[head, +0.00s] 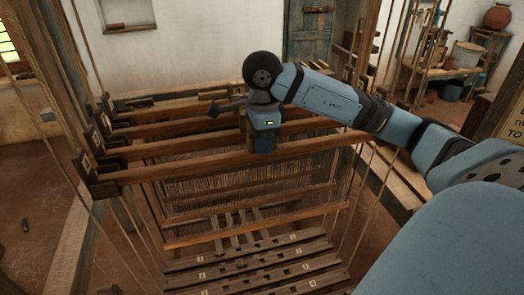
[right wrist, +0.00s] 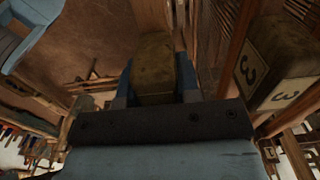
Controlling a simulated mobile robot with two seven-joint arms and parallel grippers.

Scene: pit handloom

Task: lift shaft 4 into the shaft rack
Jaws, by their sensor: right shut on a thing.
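Several long wooden shaft bars run left to right across the loom in the head view. The nearest shaft bar (head: 190,170) lies under my right gripper (head: 263,146), which points down onto it near mid-length. In the right wrist view my right gripper (right wrist: 155,72) is shut on a worn wooden piece (right wrist: 155,55), with one finger on each side. I cannot read a number on the held piece. A block marked 3 (right wrist: 275,65) stands beside it on the right. Notched dark blocks with number tags (head: 95,165) stand at the bars' left ends. My left gripper is out of view.
More shaft bars (head: 150,131) lie close behind the nearest one. Hanging cords (head: 375,205) flank the frame. Warp threads (head: 215,172) and numbered treadles (head: 250,262) lie below. A bench with pots (head: 465,55) stands at the back right.

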